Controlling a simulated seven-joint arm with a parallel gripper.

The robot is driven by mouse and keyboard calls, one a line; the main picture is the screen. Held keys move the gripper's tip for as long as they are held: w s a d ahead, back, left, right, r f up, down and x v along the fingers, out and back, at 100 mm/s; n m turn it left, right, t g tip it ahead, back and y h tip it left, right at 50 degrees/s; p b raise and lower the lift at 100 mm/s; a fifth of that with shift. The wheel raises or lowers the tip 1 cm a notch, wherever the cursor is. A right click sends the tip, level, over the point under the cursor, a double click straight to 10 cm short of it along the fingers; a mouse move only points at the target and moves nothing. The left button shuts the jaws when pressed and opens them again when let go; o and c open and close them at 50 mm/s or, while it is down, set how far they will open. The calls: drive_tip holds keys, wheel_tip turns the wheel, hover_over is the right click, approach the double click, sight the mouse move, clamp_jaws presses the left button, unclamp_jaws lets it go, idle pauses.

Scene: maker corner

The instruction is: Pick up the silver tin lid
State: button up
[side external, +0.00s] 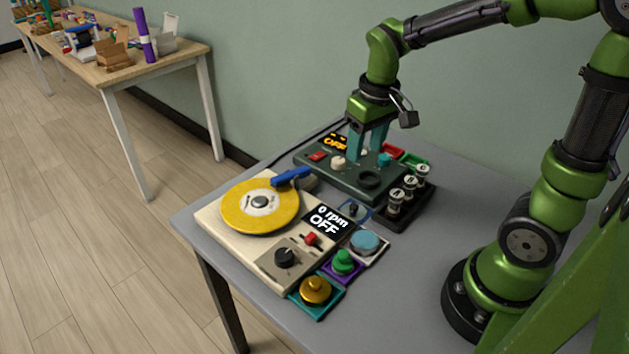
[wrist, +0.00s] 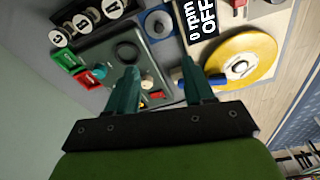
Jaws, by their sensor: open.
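My gripper (side external: 366,157) points down over the dark green control box (side external: 345,184), behind and apart from this piece. In the wrist view its two teal fingers (wrist: 159,68) are spread, with nothing held between them.
The cream turntable box (side external: 213,219) carries a yellow disc (side external: 258,212) and a blue arm (side external: 291,177). Green (side external: 343,262) and gold (side external: 315,290) pieces sit on small trays in front. A black rack of lettered jars (side external: 408,187) stands right. The grey table (side external: 400,290) is clear at front right.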

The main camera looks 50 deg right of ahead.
sight(354, 205)
drive_tip(key=f, duration=0.5)
drive_tip(key=w+f, duration=0.1)
drive_tip(key=f, duration=1)
drive_tip(key=shift+w+d+f, duration=0.2)
drive_tip(key=shift+d+f, duration=0.05)
clamp_jaws()
